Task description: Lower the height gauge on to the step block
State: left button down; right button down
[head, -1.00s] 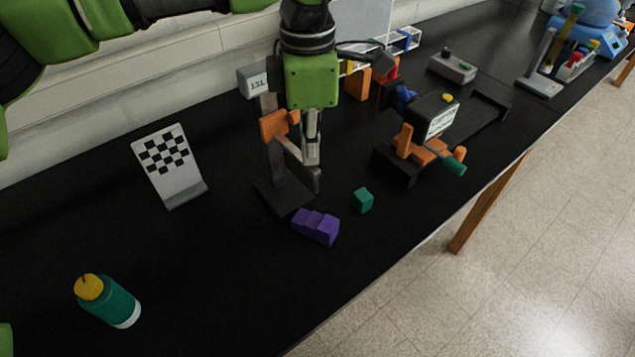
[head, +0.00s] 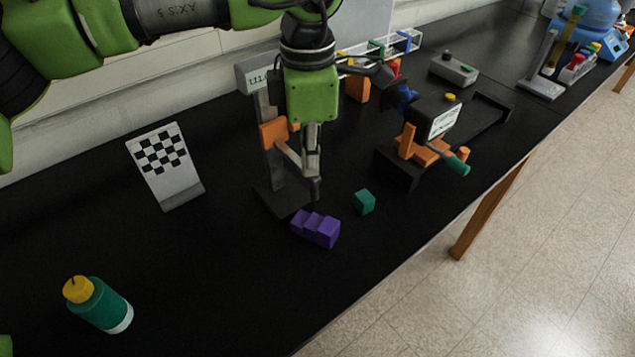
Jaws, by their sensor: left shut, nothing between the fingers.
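The height gauge stands upright on the black bench, with a dark base (head: 283,201), a grey column, a display head (head: 257,76) and an orange slider (head: 273,132). A pale arm (head: 288,156) reaches from the slider towards the right. The purple step block (head: 316,229) lies just in front of the base, below and apart from the slider arm. My left gripper (head: 315,192) is shut with its fingers pointing down, right of the column and above the step block. It overlaps the slider arm's end; I cannot tell if they touch. My right gripper is not in view.
A green cube (head: 364,202) sits right of the step block. A black and orange fixture (head: 425,150) stands further right. A checkered plate (head: 165,165) and a green bottle (head: 100,305) stand left.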

pick_arm(q)
jog(key=shift+f+b, duration=2.9)
jog(key=shift+f, duration=0.75)
jog(key=shift+r, duration=0.15)
jog(key=shift+r+p, duration=2.45)
jog(key=shift+r, duration=1.5)
